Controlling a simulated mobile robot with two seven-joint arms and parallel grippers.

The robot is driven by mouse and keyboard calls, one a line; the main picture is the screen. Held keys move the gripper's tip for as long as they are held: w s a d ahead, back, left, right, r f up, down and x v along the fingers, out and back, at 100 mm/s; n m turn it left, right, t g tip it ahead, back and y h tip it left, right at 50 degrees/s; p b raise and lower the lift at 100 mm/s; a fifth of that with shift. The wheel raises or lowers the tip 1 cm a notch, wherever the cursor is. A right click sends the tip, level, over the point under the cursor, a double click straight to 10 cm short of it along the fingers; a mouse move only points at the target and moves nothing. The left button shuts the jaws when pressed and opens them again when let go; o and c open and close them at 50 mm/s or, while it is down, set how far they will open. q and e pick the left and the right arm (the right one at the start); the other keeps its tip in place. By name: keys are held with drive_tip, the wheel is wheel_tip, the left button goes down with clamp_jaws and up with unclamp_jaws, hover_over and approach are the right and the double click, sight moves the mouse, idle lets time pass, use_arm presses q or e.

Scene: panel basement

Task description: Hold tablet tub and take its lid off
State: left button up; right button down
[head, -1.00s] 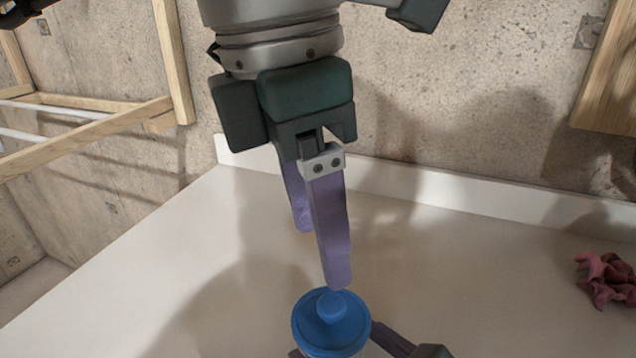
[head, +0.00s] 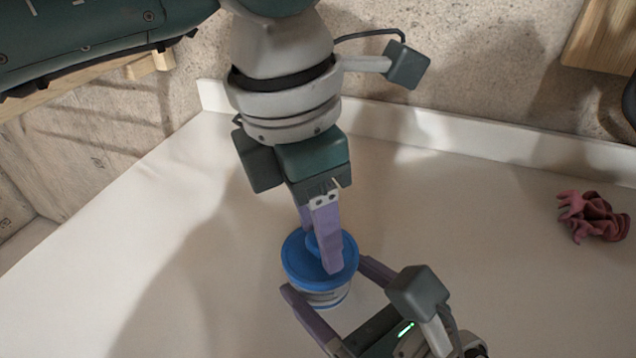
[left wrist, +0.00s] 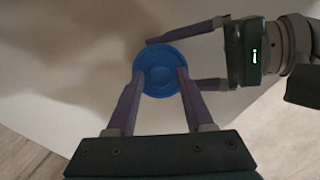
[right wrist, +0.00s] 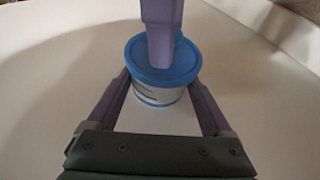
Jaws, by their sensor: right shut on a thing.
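The tablet tub (head: 328,298) is a white, printed round tub standing upright on the white worktop. Its blue lid (head: 296,262) with a raised round knob is on it; the lid also shows in the left wrist view (left wrist: 160,55). My right gripper (head: 326,277) is shut on the tub from the front right, one finger on each side below the lid. My left gripper (head: 320,255) points down from above, open, its fingers either side of the knob with small gaps showing in the left wrist view. Its near finger hides part of the lid in the head and right wrist views.
A crumpled dark red cloth or glove (head: 594,216) lies on the worktop to the right. A low white upstand (head: 450,148) and a concrete wall (head: 480,70) run along the back. The worktop left of the tub is clear.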

use_arm(q)
clamp_jaws()
drive_tip(key=shift+r, duration=0.15)
idle(1.0)
drive_tip(key=shift+r, duration=1)
drive_tip(key=shift+r, duration=2)
use_arm(e)
unclamp_jaws()
